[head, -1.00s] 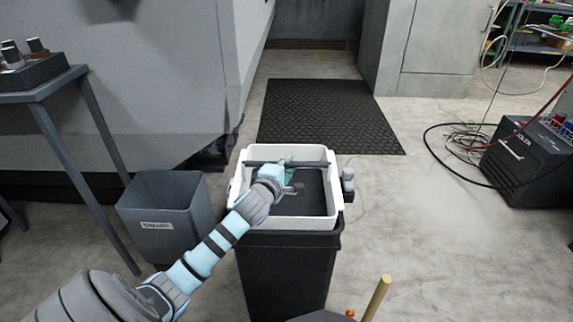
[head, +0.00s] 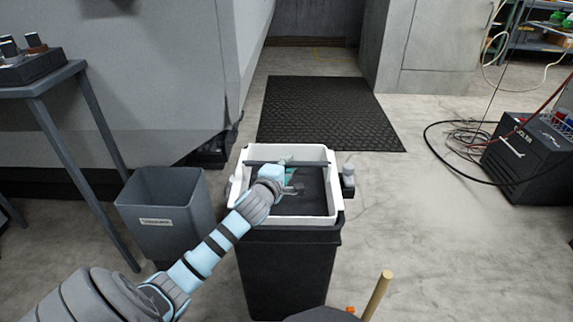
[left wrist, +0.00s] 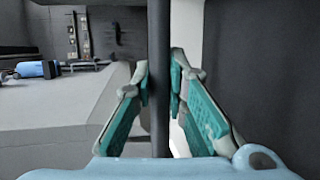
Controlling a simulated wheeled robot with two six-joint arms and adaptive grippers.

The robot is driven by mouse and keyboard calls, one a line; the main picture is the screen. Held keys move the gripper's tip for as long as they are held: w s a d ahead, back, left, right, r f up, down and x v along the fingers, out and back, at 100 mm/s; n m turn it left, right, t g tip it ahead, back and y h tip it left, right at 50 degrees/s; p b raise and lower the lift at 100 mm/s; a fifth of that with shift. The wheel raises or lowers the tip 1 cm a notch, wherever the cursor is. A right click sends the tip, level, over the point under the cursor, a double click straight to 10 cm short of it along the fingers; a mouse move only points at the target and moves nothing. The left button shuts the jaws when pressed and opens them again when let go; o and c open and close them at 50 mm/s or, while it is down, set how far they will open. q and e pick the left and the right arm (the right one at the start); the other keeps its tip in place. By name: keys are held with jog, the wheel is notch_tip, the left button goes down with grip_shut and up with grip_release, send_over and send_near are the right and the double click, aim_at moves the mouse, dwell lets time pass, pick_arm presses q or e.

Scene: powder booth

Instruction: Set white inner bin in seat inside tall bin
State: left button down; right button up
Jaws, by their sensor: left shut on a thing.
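The white inner bin (head: 331,190) is an open box with a dark bar (head: 312,165) across its far part. It sits at the mouth of the tall black bin (head: 285,270), its rim above the tall bin's dark rim. The seat inside is hidden, so I cannot tell whether the white bin rests on it. My left gripper (head: 285,171) reaches over the white bin from the left. In the left wrist view its fingers (left wrist: 160,75) are shut on the bar, one finger on each side. My right gripper is not in view.
A grey waste bin (head: 160,212) with a label stands close on the left, beside a metal table (head: 50,82). Small grey fittings (head: 347,180) show at the white bin's right side. A black mat (head: 325,112) lies behind. A wooden stick (head: 377,297) rises at the front.

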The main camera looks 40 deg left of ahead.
pick_arm(q)
jog(key=shift+f, duration=0.5)
dwell(0.3)
jog(key=c, duration=1.5)
grip_release()
jog(key=v, duration=1.2)
jog(key=shift+d, duration=0.1)
